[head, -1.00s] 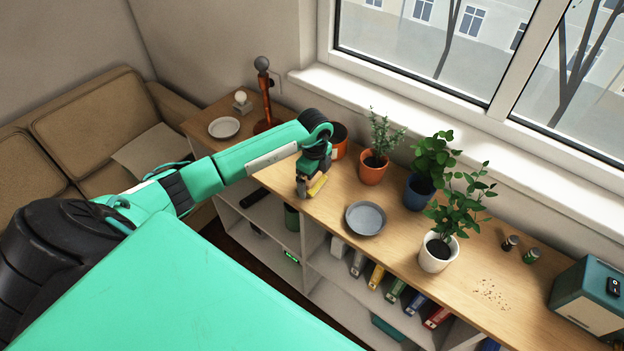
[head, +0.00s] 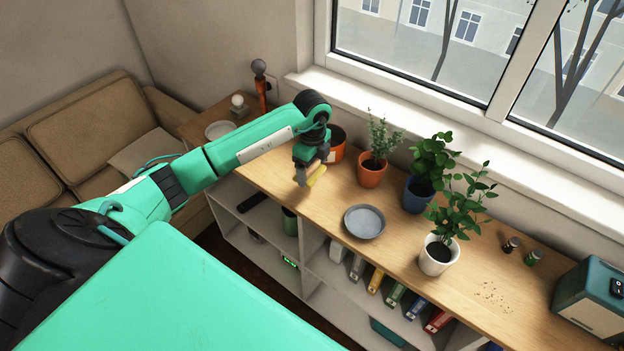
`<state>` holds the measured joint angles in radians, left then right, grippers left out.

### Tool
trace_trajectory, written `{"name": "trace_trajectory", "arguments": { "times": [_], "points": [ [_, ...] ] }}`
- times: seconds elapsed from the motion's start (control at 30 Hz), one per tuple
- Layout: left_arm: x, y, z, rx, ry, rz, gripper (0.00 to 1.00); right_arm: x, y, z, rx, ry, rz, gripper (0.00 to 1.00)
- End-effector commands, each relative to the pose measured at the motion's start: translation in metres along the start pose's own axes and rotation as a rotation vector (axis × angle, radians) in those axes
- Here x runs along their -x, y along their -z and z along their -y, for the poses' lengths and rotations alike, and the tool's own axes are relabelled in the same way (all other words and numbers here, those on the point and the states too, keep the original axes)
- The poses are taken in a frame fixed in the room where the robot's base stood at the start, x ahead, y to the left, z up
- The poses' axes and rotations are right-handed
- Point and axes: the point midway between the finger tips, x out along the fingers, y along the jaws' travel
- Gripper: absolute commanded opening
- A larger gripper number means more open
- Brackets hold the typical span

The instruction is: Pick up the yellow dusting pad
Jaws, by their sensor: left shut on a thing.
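The yellow dusting pad (head: 317,175) is at the fingertips of my left gripper (head: 304,176), above the wooden shelf top. The gripper is shut on it, and the fingers hide part of the pad. The pad looks tilted, and a small gap to the wood seems to show below it. My right gripper is not in view.
A grey dish (head: 365,221) lies just right of the gripper. Crumbs (head: 494,296) lie near a teal box (head: 590,300) at the right.

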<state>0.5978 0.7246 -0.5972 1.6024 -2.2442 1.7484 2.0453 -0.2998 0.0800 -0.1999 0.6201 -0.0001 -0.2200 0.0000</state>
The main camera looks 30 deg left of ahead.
Motion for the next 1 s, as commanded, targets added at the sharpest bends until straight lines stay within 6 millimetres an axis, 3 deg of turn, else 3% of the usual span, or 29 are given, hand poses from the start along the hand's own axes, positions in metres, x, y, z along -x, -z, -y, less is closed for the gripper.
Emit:
{"name": "trace_trajectory", "arguments": {
  "times": [0.2,0.43,0.63,1.0],
  "points": [
    [0.067,0.000,0.002,-0.001,0.009,0.001,0.58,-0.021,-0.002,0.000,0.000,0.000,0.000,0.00],
    [0.123,0.000,0.001,0.000,0.004,0.002,0.58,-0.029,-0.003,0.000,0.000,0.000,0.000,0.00],
    [0.140,0.000,0.000,-0.001,0.001,0.000,0.58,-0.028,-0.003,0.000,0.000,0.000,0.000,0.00],
    [0.144,0.000,0.000,0.000,0.000,0.000,0.58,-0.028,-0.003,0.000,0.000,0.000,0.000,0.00]
  ]
}}
